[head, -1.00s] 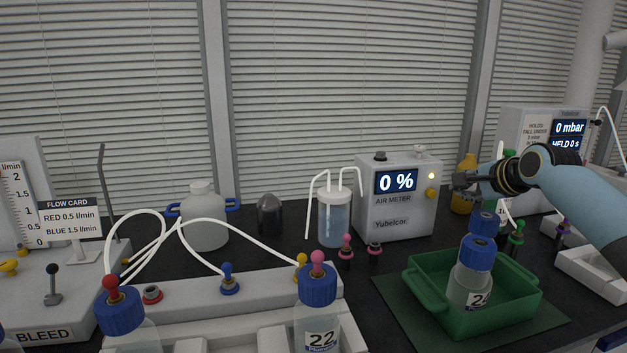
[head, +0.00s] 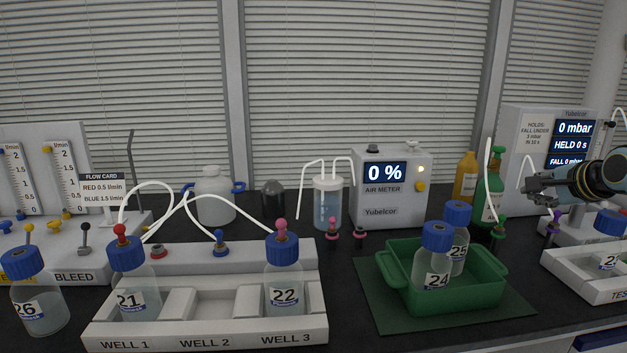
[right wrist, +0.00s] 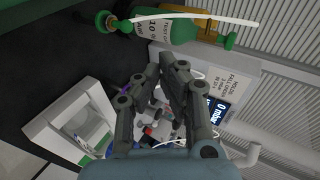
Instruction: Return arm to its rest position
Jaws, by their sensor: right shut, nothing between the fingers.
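My right gripper (head: 530,188) is at the right of the head view, at the end of my blue and dark arm. It is shut and empty, and its fingers point left in the air in front of the pressure meter (head: 515,150). In the right wrist view the two dark fingers of my right gripper (right wrist: 165,62) come together at the tips with nothing held. The green gas bottle (head: 490,185) stands left of the gripper, apart from it; it also shows at the top of the right wrist view (right wrist: 170,30). My left gripper is out of view.
A green tray (head: 395,280) holds bottles 24 (head: 432,265) and 25 (head: 457,240). A white rack (head: 215,335) holds bottles 21 and 22. Bottle 26 (head: 35,300) stands at far left. The test block (head: 580,278), with a bottle, lies below the right gripper.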

